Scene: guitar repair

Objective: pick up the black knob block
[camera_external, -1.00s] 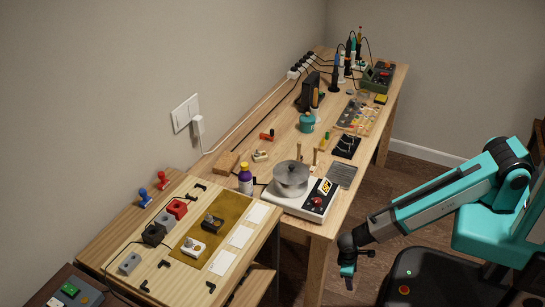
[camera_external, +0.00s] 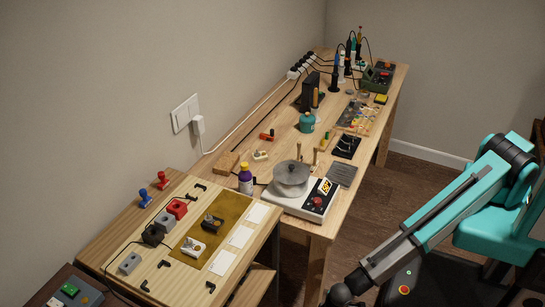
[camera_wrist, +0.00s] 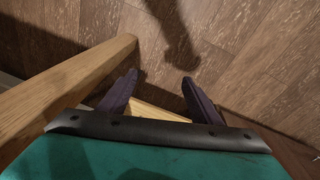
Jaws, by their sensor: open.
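A small black block with a knob (camera_external: 212,222) sits on the brass-coloured plate (camera_external: 222,250) on the near wooden bench. A second black block (camera_external: 153,234) stands left of the plate, beside grey and red blocks; I cannot tell for sure which one is the black knob block. My gripper (camera_wrist: 162,88) is open and empty in the wrist view, above the floor and beside wooden bench parts. In the external view its wrist is at the bottom edge, right of the bench and well apart from both blocks; the fingertips are cut off there. No block shows in the wrist view.
A white block (camera_external: 193,248) sits close to the black one on the plate. Grey (camera_external: 130,262) and red (camera_external: 177,208) blocks stand nearby. The long table (camera_external: 318,226) with a hotplate and pot (camera_external: 291,180) lies behind. A wooden beam (camera_wrist: 75,88) runs close left of my fingers.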

